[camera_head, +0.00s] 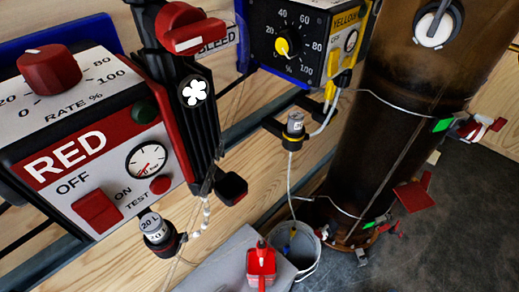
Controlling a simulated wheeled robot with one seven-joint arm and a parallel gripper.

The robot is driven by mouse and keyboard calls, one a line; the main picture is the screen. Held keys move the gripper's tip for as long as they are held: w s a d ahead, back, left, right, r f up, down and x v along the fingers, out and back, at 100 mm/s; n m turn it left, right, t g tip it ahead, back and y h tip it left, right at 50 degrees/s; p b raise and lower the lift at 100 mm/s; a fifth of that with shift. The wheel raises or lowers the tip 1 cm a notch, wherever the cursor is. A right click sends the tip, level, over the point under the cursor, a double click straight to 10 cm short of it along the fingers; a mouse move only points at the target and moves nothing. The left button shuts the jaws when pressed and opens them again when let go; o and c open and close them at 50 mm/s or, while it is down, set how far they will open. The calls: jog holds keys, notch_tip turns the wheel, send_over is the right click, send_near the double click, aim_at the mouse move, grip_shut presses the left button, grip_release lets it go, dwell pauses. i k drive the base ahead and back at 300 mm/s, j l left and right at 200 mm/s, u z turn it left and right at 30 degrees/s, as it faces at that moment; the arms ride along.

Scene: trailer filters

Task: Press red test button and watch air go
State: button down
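The red test button (160,184) is a small round red button on the front of the RED unit (80,150), at the left. It sits just right of the TEST label and below a round white gauge (147,161) with a red needle. A larger red OFF/ON rocker switch (98,211) is at the lower left of the same panel. A dark green round lamp (144,109) is above the gauge and looks unlit. Nothing covers the test button. I cannot make out my gripper in this view. No air flow can be seen in this still picture.
A red BLEED knob (186,30) and a black ribbed body (180,100) stand right of the panel. The YELLOW unit (300,45) is behind. A large brown cylinder (385,110) is at the right. A bucket (306,250) and a red-handled item (261,266) are below.

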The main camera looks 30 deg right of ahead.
aim_at(160, 185)
jog(key=k+l+u, duration=0.1)
jog(key=l, duration=1.1)
jog(key=k+u, duration=0.2)
jog(key=u, duration=0.3)
jog(key=k+u, duration=0.25)
jog(key=u, duration=0.2)
